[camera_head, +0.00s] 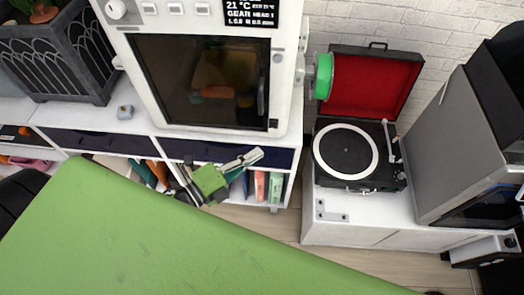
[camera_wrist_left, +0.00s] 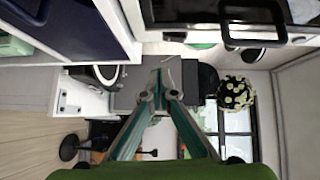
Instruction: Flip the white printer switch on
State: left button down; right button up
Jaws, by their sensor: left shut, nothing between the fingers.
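The white printer (camera_head: 210,133) stands on the white cabinet in the head view, with a dark glass door and a display panel on top. A small black part (camera_head: 273,123) sits at the lower right of its front; I cannot tell if it is the switch or how it is set. My left gripper (camera_head: 256,156) is below and in front of the printer's lower edge, apart from it. It is shut and empty. Its fingers (camera_wrist_left: 160,95) also show in the left wrist view. My right gripper is not in view.
A green spool (camera_head: 324,76) sticks out at the printer's right. A record player (camera_head: 350,150) with a red-lined lid stands further right, beside a grey box-like machine (camera_head: 445,145). A small grey block (camera_head: 125,112) and a dark planter (camera_head: 65,65) are at the left.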

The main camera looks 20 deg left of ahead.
pick_arm(q)
jog(key=b+v, duration=0.1)
jog(key=v, duration=0.5)
jog(key=shift+f, duration=0.3)
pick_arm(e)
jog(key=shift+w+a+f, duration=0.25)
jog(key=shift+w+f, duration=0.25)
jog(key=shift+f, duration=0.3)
pick_arm(q)
jog(key=shift+s, duration=0.1)
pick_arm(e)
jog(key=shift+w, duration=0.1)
